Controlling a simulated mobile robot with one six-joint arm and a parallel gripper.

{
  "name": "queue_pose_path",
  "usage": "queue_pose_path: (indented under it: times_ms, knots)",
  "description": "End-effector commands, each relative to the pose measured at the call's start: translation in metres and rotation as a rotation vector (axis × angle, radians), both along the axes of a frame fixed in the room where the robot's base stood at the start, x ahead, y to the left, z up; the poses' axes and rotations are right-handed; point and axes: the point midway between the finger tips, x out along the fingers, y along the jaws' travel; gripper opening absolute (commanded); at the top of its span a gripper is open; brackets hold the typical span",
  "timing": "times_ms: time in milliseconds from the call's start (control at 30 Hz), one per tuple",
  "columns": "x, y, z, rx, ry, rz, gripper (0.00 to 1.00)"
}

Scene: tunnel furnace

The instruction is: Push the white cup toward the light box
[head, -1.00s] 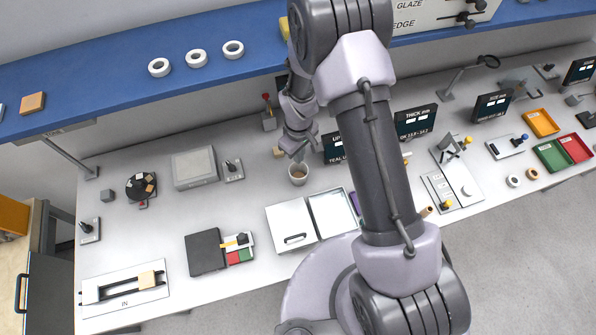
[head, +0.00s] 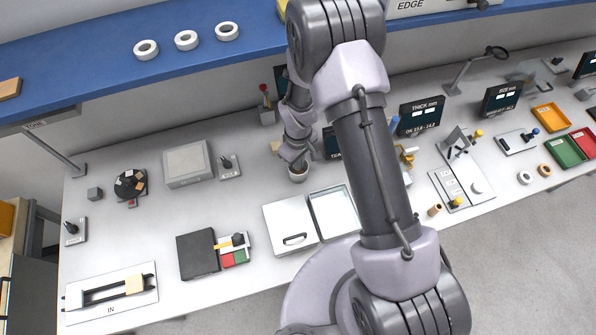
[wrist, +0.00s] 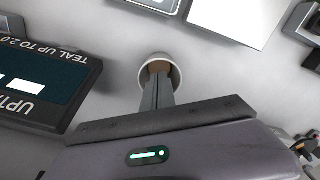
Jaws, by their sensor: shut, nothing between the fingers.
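The white cup (head: 298,175) stands upright on the bench, just behind the white tray pair. It also shows in the wrist view (wrist: 175,72), with something brown inside. My gripper (head: 297,163) is shut, with its fingertips over the cup's mouth; the wrist view shows the closed fingers (wrist: 157,75) covering part of the opening. I cannot tell whether the tips are inside the cup or above it. No light box is labelled: a grey box with a pale top (head: 186,164) stands left of the cup, and a bright white panel (head: 335,212) lies in front.
A handled white lid (head: 291,226) lies in front of the cup. A small switch (head: 229,167) stands beside the grey box. A dark display (wrist: 45,85) is close to the cup. Bare bench lies between the switch and the cup.

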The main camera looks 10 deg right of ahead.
Motion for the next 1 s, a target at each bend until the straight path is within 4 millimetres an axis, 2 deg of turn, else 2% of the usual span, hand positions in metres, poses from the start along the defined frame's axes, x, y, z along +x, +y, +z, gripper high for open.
queue_pose_path:
  times_ms: [1000]
  knots:
    - [0.0, 0.0, -0.026, 0.0, 0.0, 0.0, 0.0]
